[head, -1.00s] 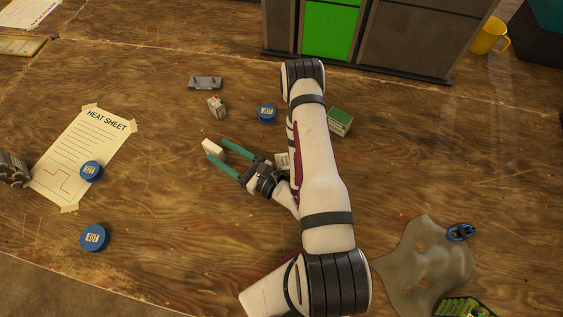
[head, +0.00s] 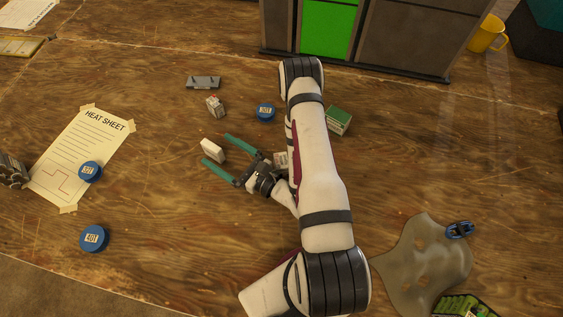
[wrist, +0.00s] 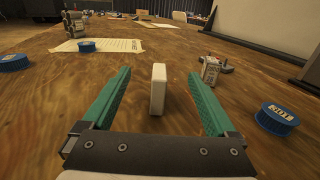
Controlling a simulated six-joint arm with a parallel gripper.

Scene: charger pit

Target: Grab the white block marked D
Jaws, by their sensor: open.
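A plain white block (head: 212,150) stands on the wooden table just beyond my fingertips; it also stands between the fingers' lines in the wrist view (wrist: 158,89). No letter can be read on its visible faces. My gripper (head: 222,153) has two green fingers spread wide, with nothing held. In the wrist view its fingers (wrist: 158,80) flank the block with gaps on both sides. Another whitish block (head: 281,160) lies beside my wrist, partly hidden by my arm. A white and red marked block (head: 215,107) stands farther back, its marking too small to read.
A blue disc (head: 265,112), a green box (head: 338,120) and a grey bracket (head: 203,82) lie behind. Two blue discs (head: 94,239) (head: 89,172) are at left, one on the heat sheet (head: 97,140). Bare table lies left of my fingers.

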